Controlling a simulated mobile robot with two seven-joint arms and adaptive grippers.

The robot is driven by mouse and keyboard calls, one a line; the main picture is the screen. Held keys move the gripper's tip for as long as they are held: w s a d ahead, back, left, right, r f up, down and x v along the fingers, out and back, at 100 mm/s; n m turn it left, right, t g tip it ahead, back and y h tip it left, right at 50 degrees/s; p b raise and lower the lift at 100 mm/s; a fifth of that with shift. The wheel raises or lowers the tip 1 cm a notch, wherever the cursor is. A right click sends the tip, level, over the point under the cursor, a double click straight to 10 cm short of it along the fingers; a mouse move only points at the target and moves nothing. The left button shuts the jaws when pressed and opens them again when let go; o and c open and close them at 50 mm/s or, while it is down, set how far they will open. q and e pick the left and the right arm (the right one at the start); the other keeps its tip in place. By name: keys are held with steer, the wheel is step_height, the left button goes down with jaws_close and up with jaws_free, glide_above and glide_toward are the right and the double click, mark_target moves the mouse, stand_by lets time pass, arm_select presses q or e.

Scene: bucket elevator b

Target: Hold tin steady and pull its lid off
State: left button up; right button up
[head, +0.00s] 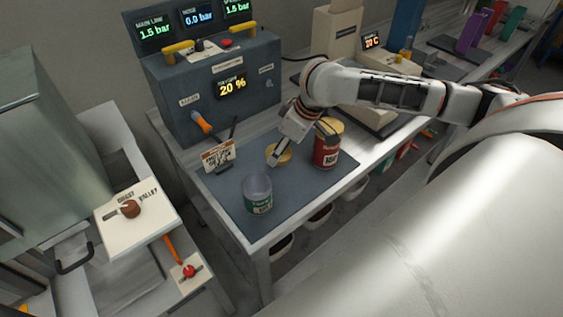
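A red tin (326,152) with a yellow top stands upright on the dark mat. A second tin (257,196), with a green label, stands nearer the mat's front left; its top looks grey and open. A flat yellow disc (285,158), like a lid, lies on the mat between and behind them, partly covered by a finger. My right gripper (304,145) comes down from the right arm with its fingers spread. One finger is over the yellow disc, the other by the red tin's top. Contact with either cannot be told. My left gripper is out of view.
A dark console (229,99) with gauges and an orange-handled lever (202,122) stands behind the mat (223,190). A small sign (218,156) stands on its left. A cream panel with a brown knob (130,209) is at left. The mat's front right is clear.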

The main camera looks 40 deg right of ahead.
mark_target(285, 154)
steer(key=shift+f, duration=0.5)
step_height(285, 154, down, 4)
steer(key=shift+r+b, duration=0.25)
steer(key=shift+b, duration=0.25)
steer(key=o, duration=1.1)
steer(key=shift+f, duration=0.1)
steer(key=shift+c, duration=0.2)
steer(key=shift+r, duration=0.3)
steer(key=p+v, duration=0.2)
steer(key=v, duration=0.9)
steer(key=shift+s+r+p, duration=0.2)
steer(key=shift+r+p, duration=0.1)
